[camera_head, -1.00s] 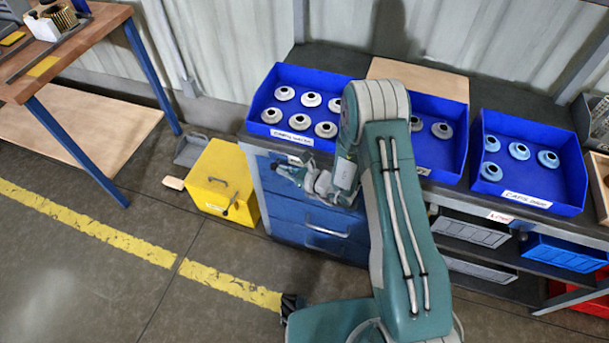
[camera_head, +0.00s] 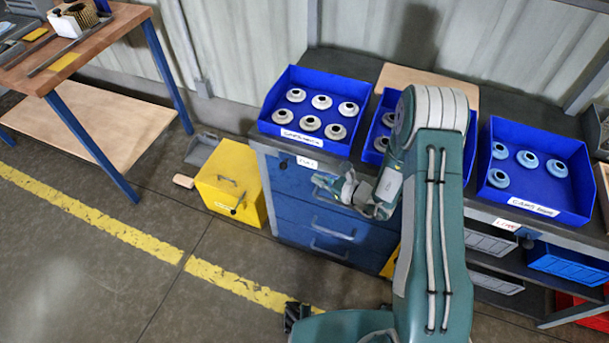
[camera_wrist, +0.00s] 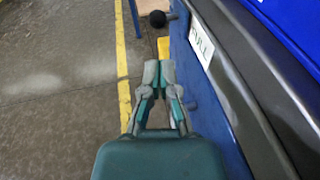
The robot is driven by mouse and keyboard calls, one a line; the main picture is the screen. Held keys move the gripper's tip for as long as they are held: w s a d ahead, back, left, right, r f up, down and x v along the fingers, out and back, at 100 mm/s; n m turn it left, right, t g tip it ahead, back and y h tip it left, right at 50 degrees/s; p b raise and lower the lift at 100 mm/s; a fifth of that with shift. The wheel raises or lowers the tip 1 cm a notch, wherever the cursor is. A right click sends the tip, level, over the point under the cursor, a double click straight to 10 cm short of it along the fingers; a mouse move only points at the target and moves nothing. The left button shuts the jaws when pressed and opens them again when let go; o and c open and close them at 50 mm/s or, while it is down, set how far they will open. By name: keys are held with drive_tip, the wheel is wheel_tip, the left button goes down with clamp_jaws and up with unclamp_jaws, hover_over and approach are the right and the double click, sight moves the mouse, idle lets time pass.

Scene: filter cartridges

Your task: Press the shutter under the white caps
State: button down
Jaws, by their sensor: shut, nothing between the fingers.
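The left blue bin (camera_head: 268,128) holds several white caps (camera_head: 310,123) and has a white label on its front. On the blue cabinet face under it are a small white label (camera_head: 306,163) and a small dark knob (camera_head: 283,164). In the wrist view the black ball knob (camera_wrist: 157,18) stands out beyond my fingertips, with the white label (camera_wrist: 201,42) to its right. My gripper (camera_head: 325,183) is shut and empty, in front of the cabinet's upper part, just below and right of the label. It also shows in the wrist view (camera_wrist: 158,68), beside the blue face, apart from the knob.
My arm partly hides a middle blue bin (camera_head: 372,148). A right blue bin (camera_head: 535,198) holds light blue caps. A yellow box (camera_head: 225,190) stands on the floor left of the cabinet. A wooden table (camera_head: 100,45) is at far left. The floor in front is clear.

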drive_tip(key=v, duration=0.4)
drive_tip(key=shift+s+d+r, duration=0.15)
drive_tip(key=shift+s+d, duration=0.1)
drive_tip(key=shift+s, duration=0.1)
drive_tip(key=shift+d, duration=0.1)
drive_tip(key=s+a+r+n+g+h, duration=0.1)
drive_tip(key=s+r+n+g, duration=0.35)
drive_tip(key=r+n, duration=0.4)
drive_tip(key=s+a+r+n+g+h, duration=0.15)
drive_tip(key=s+r+n+g, duration=0.35)
drive_tip(key=r, duration=0.6)
drive_tip(key=s+d+r+n+t+h, duration=0.7)
drive_tip(key=s+d+r+n+h, duration=0.3)
drive_tip(key=s+r, duration=0.3)
drive_tip(key=shift+s+d+n+h, duration=0.25)
drive_tip(key=shift+d+n+h, duration=0.1)
drive_tip(key=shift+d+h, duration=0.3)
drive_tip(key=shift+r, duration=0.1)
